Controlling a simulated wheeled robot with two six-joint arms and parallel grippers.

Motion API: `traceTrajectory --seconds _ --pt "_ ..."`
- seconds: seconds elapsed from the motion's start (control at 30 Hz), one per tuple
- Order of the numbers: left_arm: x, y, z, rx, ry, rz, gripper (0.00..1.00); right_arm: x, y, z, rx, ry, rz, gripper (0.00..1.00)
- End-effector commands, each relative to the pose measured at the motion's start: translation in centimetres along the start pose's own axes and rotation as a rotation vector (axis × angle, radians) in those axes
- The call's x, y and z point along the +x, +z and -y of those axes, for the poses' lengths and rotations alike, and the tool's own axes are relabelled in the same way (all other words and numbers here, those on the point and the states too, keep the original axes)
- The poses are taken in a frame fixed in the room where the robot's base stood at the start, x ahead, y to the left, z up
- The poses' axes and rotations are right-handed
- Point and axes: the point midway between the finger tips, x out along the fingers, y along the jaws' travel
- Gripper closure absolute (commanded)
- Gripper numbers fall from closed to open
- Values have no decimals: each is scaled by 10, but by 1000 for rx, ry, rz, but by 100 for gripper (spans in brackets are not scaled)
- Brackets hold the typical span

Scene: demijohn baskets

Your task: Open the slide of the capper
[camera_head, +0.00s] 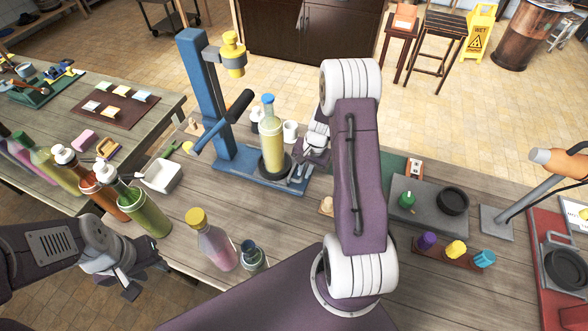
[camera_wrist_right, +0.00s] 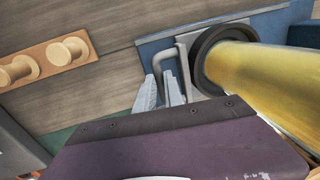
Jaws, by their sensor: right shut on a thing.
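The blue capper (camera_head: 203,85) stands at the back of the table, with a dark lever and a yellow head. A bottle of yellow liquid with a blue cap (camera_head: 271,135) stands upright in the black round seat of its slide (camera_head: 285,172). The seat also shows in the wrist view (camera_wrist_right: 207,58), beside a grey bent handle (camera_wrist_right: 166,52). My right gripper (camera_head: 296,174) is at the slide's front right, its fingers (camera_wrist_right: 162,88) shut on that handle. My forearm hides part of the table. My left gripper (camera_head: 150,280) is open and empty at the lower left.
Several bottles, including a green one (camera_head: 147,212) and a yellow-capped one (camera_head: 212,240), stand between my left gripper and the capper. A rack of coloured caps (camera_head: 455,251) lies right of my right arm. Bare planks lie before the capper.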

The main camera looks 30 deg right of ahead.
Motion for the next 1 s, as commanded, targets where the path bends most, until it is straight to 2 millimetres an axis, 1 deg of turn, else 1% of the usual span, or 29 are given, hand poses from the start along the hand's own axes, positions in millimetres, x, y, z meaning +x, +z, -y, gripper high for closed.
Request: traceTrajectory --seconds 0.03,0.2,0.33,0.5,0.77,0.8,0.87,1.0 --pt "6 1 0 0 0 0 64 -1 -4 -8 5 -4 -10 100" --pt "16 2 0 0 0 0 64 -7 -4 -37 4 -4 -12 100" --pt "20 2 0 0 0 0 64 -10 -4 -52 3 -4 -12 100" --pt "21 2 0 0 0 0 64 -13 -4 -59 0 -4 -12 100" --pt "21 2 0 0 0 0 64 -14 -4 -59 -1 -4 -12 100" --pt "21 2 0 0 0 0 64 -14 -4 -59 -1 -4 -12 82" --pt "21 2 0 0 0 0 64 -14 -4 -59 -1 -4 -11 66" --pt "21 2 0 0 0 0 64 -13 -3 -59 -1 -3 -8 66"
